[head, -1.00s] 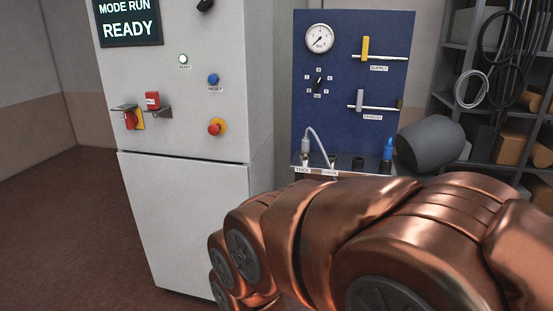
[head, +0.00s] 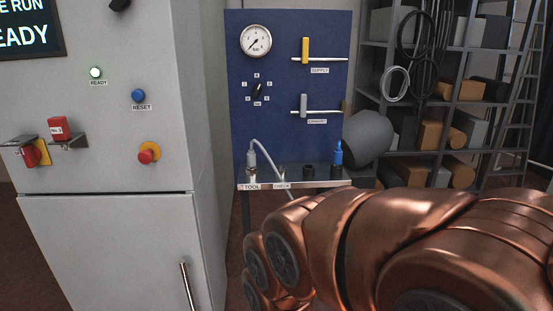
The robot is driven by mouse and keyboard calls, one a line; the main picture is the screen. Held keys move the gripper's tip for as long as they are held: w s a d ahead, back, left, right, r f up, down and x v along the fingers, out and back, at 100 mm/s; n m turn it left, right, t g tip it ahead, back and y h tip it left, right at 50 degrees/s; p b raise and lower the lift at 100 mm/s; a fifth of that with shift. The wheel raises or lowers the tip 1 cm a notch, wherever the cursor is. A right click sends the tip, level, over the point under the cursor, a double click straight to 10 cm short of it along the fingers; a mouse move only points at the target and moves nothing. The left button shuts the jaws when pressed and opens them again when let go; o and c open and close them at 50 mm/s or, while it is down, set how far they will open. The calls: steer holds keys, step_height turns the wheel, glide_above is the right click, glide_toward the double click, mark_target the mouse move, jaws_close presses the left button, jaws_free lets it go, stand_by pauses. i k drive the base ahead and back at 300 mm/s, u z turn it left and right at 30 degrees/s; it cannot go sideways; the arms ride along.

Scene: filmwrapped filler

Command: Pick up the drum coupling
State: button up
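No coupling in view carries a readable "drum" label. A blue coupling (head: 338,153) stands upright at the right of the small shelf (head: 265,186) under the blue panel. A grey coupling (head: 251,159) with a pale hose stands at the shelf's left, above the TOOL label. A dark socket (head: 308,170) between them looks empty.
The blue panel (head: 290,135) carries a gauge (head: 256,40) and two levers. A white cabinet (head: 100,235) with buttons stands at left. A grey rounded body (head: 368,139) sits right of the couplings. Loaded shelving (head: 455,103) stands behind at right.

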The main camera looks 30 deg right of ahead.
mark_target(251, 165)
steer(key=u, duration=0.15)
steer(key=i, duration=1)
steer(key=u, duration=0.15)
